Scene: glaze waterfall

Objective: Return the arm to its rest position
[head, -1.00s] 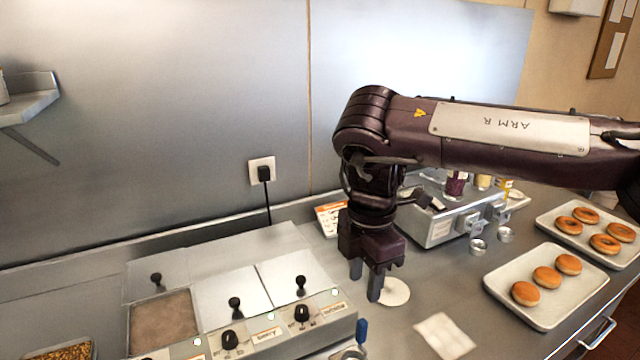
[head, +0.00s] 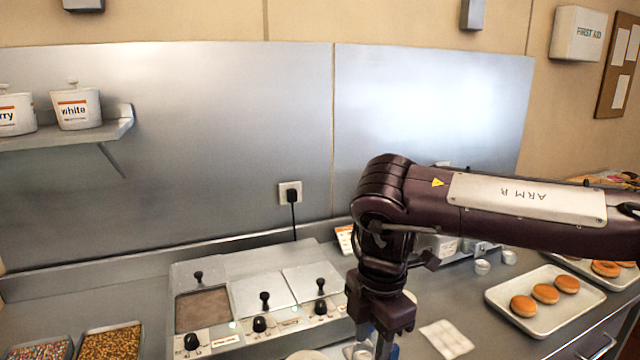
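My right arm (head: 530,198), marked ARM R, reaches in from the right edge and bends down at its elbow. My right gripper (head: 375,340) hangs pointing down in front of the counter, just right of the warmer unit's front corner. Its two fingers look apart with nothing between them, though the tips are near the bottom edge of the picture. My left arm and gripper are not in view.
The warmer unit (head: 225,340) has lids and black knobs. Trays of toppings (head: 112,345) stand at lower left. A doughnut tray (head: 505,297), a white napkin (head: 446,338) and a machine behind my arm are on the counter. A shelf (head: 60,138) holds white tubs.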

